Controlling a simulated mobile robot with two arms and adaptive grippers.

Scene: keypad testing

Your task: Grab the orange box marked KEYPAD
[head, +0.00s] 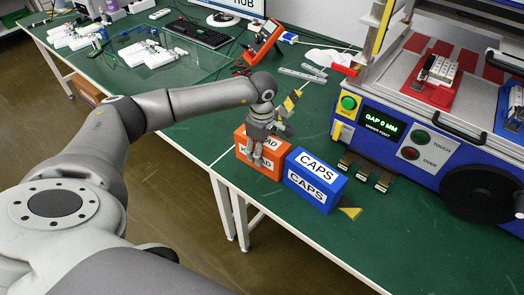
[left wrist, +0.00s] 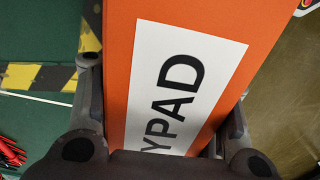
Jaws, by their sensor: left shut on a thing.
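The orange box marked KEYPAD (head: 268,171) stands on the green table near its front edge, beside a blue box marked CAPS (head: 314,180). My left gripper (head: 257,155) comes down over the orange box from above, its fingers covering part of the lettering. In the left wrist view the orange box (left wrist: 118,60) fills the middle, with part of its white label showing. The gripper's fingers lie along both sides of the box, shut on it. I cannot tell whether the box is touching the table. My right gripper is not in view.
A blue test machine (head: 440,150) with buttons and a display stands to the right. Small dark parts (head: 365,172) lie in front of it. An orange meter (head: 263,40), keyboard (head: 197,33) and white devices (head: 150,54) are farther back.

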